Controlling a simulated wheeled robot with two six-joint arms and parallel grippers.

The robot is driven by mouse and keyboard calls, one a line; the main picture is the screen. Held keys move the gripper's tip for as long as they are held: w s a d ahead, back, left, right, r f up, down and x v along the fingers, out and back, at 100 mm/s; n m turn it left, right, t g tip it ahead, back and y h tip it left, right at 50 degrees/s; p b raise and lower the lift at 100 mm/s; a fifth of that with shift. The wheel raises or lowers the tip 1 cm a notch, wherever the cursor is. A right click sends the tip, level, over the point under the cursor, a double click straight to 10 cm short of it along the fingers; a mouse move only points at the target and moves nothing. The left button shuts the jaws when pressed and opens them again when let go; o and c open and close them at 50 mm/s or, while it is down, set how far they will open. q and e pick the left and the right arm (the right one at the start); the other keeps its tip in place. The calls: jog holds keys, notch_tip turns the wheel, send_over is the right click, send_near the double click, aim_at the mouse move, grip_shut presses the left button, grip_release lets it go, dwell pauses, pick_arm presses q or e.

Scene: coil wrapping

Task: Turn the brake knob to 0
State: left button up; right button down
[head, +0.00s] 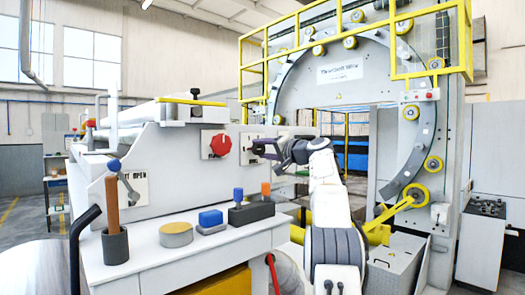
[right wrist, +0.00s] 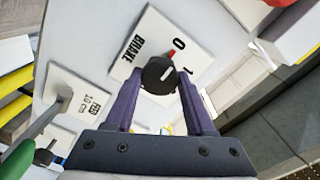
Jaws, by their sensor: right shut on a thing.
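The black brake knob (right wrist: 159,74) is on a white plate (right wrist: 152,28) marked BRAKE, with 0 and 1, in the right wrist view. A red mark (right wrist: 171,53) shows at the knob's edge beside the 0. My right gripper (right wrist: 158,84) has its purple fingers on either side of the knob and is shut on it. My left gripper is not in view.
A red rotary knob (head: 221,145) is left of my gripper. A second labelled plate (right wrist: 84,103) with a lever lies beside the brake plate. Blue (head: 210,217) and yellow (head: 176,234) items stand on the white ledge. The yellow-railed ring machine (head: 340,72) rises behind.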

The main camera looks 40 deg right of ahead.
jog(key=shift+f, duration=0.15)
jog(key=shift+c, duration=1.3)
grip_release()
jog(key=shift+s, duration=0.1)
jog(key=shift+s+b, duration=0.35)
jog(key=shift+b, duration=0.1)
jog(key=s+b, duration=0.5)
jog(key=s, duration=0.4)
jog(key=shift+s+d, duration=0.25)
jog(key=shift+d, duration=0.15)
